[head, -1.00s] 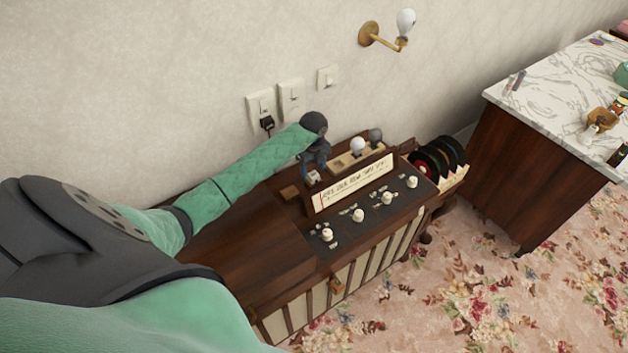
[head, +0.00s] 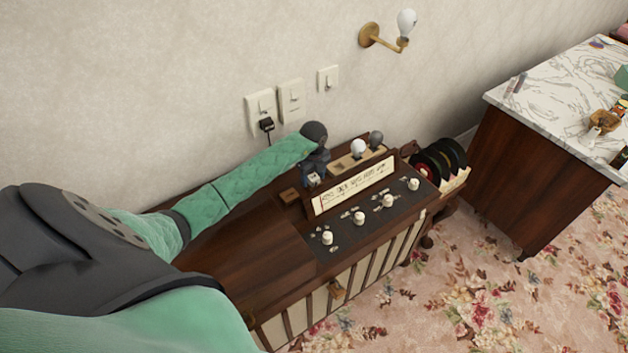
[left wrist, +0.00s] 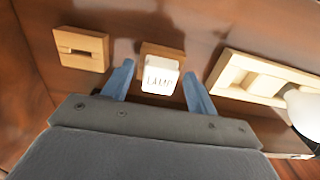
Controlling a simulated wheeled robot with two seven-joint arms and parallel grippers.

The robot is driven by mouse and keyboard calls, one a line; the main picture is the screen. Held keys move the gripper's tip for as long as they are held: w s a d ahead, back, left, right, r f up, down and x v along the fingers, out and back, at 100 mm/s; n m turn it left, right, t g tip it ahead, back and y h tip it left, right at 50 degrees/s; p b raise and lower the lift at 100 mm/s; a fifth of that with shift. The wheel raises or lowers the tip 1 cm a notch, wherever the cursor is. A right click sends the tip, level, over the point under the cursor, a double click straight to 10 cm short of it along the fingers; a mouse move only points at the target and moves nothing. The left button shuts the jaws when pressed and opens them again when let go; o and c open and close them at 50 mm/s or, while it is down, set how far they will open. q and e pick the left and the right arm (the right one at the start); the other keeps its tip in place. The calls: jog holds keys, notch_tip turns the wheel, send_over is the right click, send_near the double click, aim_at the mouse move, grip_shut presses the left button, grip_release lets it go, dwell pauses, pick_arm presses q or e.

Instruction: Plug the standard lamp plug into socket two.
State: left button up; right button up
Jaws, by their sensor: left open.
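The lamp plug (left wrist: 160,79) is a white block with lettering that seems to read LAMP. It sits at a small wooden holder on the radiogram top. My left gripper (left wrist: 157,69) is open, with one blue finger on each side of the plug; I cannot tell whether they touch it. In the head view the left gripper (head: 314,178) is over the cabinet and mostly hides the plug. On the wall are a left socket plate (head: 255,104) with a black plug (head: 266,125) at its lower part and a second socket plate (head: 291,101) that looks empty.
An empty-looking wooden holder (left wrist: 81,48) lies left of the plug, and a bulb tray (left wrist: 258,78) lies right. A lettered card (head: 353,187) and knobs stand in front. Records (head: 440,160) and a marble-topped cabinet (head: 560,85) are further right. A wall lamp (head: 385,35) is above.

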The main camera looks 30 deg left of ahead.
aim_at(313, 177)
dwell(0.8)
pick_arm(q)
grip_shut()
jog(key=shift+r, duration=0.15)
jog(key=shift+r, duration=0.3)
jog(key=shift+r+p, duration=1.6)
jog(key=shift+r, duration=0.95)
